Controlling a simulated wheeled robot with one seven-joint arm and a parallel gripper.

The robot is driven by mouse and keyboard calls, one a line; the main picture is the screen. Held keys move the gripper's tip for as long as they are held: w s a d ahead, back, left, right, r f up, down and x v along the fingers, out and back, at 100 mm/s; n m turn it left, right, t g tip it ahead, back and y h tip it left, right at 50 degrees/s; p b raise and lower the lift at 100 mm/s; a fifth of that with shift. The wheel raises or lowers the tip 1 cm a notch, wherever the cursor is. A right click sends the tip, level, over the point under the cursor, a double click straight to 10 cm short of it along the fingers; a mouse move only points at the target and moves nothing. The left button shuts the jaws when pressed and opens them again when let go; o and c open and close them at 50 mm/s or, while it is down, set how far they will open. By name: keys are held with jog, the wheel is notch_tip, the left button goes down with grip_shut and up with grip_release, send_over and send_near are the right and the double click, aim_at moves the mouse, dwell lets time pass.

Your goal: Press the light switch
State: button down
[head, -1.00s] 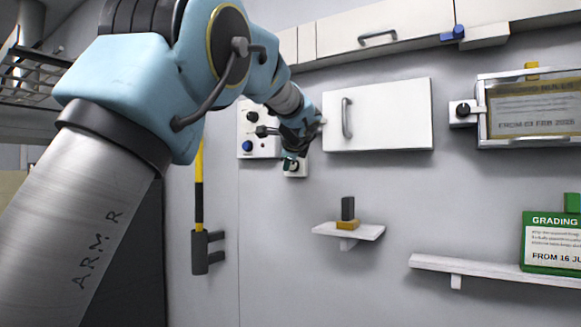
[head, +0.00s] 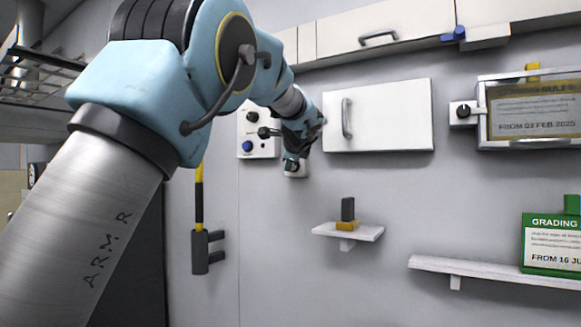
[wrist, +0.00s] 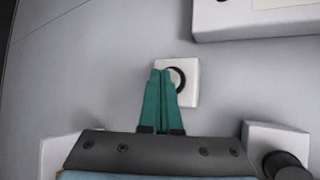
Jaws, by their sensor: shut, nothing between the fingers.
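The light switch appears to be a small white wall plate (wrist: 190,94) with a dark round ring, in the middle of the wrist view. In the head view the plate (head: 303,171) shows below the lever panel, mostly hidden by my gripper (head: 291,165). My gripper (wrist: 160,72) has teal fingers that are shut together and empty. In the wrist view their tips overlap the left half of the plate and cover the left part of the ring. I cannot tell whether they touch it.
A white panel (head: 265,150) with a blue knob and dark controls is just left of my gripper. A white cabinet door (head: 390,115) with a handle is to the right. A small shelf (head: 370,233) holds a dark block on a yellow base. The wall between is clear.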

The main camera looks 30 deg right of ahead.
jog(key=shift+d, duration=0.15)
dwell(0.3)
jog(key=shift+s+a+b, duration=0.25)
jog(key=shift+a+b, duration=0.2)
jog(key=shift+a, duration=0.05)
jog(key=s+a+b, duration=0.3)
jog(key=a+b, duration=0.1)
jog(key=a, duration=0.1)
jog(key=shift+a, duration=0.15)
dwell(0.5)
